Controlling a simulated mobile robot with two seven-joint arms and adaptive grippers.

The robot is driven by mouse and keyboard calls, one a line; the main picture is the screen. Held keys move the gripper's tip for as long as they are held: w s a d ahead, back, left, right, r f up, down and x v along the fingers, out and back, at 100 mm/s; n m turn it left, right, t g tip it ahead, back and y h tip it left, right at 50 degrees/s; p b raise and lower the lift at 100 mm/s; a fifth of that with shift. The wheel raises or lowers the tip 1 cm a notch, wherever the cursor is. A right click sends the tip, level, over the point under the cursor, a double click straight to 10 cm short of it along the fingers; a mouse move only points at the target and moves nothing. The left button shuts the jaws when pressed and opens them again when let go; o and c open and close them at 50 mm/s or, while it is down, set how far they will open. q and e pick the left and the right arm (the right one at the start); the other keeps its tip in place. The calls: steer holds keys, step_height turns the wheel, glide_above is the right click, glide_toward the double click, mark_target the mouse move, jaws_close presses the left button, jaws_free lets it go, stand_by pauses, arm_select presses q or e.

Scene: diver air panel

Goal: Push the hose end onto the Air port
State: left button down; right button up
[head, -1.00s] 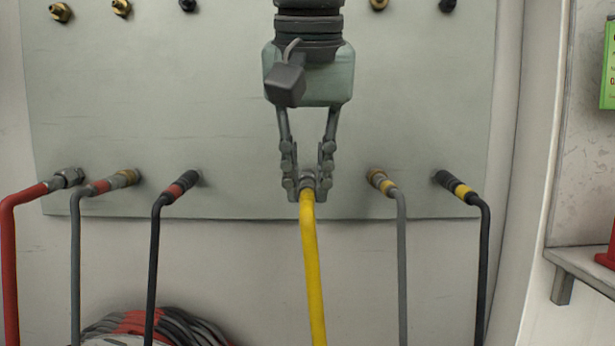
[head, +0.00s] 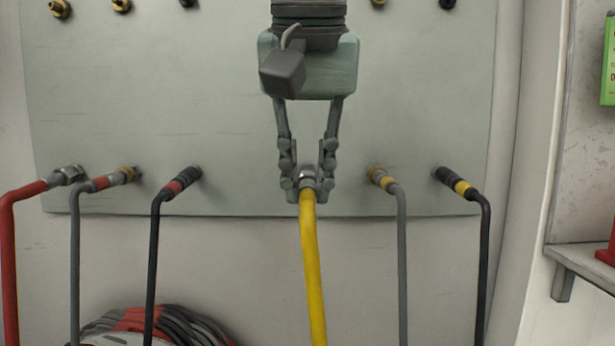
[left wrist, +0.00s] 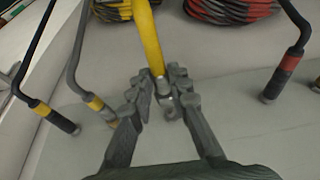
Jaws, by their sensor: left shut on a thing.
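My left gripper (head: 308,182) is shut on the metal end of the yellow hose (head: 313,262), in front of the lower part of the grey panel (head: 250,130). The hose hangs down below the fingers. In the left wrist view the yellow hose (left wrist: 151,40) runs to its metal end fitting (left wrist: 165,98) between the gripper fingers (left wrist: 163,95). The Air port is hidden behind the gripper and hose end, and I cannot tell whether the fitting touches it. My right gripper is not in view.
Red, grey and black hoses are connected left of the gripper, including the black hose with a red band (head: 180,185). A grey hose (head: 402,250) and a black hose (head: 484,260) are connected on the right. A hose coil (head: 150,325) lies below. Several free fittings line the panel's top.

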mark_target(308, 198)
arm_select(q)
steer(key=shift+s+b, duration=0.3)
steer(key=shift+s, duration=1.5)
